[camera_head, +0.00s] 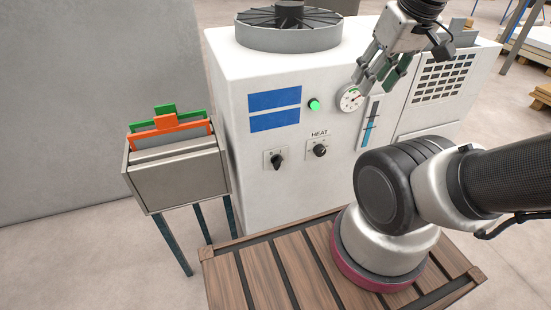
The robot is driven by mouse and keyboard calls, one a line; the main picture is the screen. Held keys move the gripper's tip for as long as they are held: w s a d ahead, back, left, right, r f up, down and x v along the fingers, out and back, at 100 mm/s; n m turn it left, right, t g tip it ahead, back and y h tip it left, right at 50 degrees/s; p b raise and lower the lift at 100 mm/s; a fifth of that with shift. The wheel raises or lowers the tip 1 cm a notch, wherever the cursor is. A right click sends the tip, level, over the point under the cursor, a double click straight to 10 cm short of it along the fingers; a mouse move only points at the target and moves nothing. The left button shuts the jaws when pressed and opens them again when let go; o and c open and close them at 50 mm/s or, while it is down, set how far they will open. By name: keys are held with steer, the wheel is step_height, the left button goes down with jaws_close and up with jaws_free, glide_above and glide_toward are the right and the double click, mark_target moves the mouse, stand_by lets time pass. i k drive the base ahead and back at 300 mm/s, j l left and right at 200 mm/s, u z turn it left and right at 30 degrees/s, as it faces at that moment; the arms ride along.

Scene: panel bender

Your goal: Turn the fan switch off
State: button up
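Two black rotary switches are on the front of the white machine (246,190). The right switch (318,150) sits under the label HEAT. The left switch (277,160) has no readable label; its black knob looks close to upright. I cannot tell from the labels which one is the fan switch. A round fan (289,28) is on top of the machine. My gripper (376,86) is at the upper right, in front of the panel by the gauge, above and right of both switches. Its fingers look spread, with nothing between them.
A green lamp (314,104), blue plates (275,110), a round gauge (351,98) and a blue level tube (369,130) are on the panel. A grey bin (178,180) on legs stands left. A slatted wooden platform (262,272) lies below. Space before the left switch is clear.

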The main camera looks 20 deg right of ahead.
mark_target(277, 160)
steer(key=l+u, duration=0.1)
steer(key=l, duration=1)
steer(key=k+l, duration=0.25)
steer(key=k, duration=0.15)
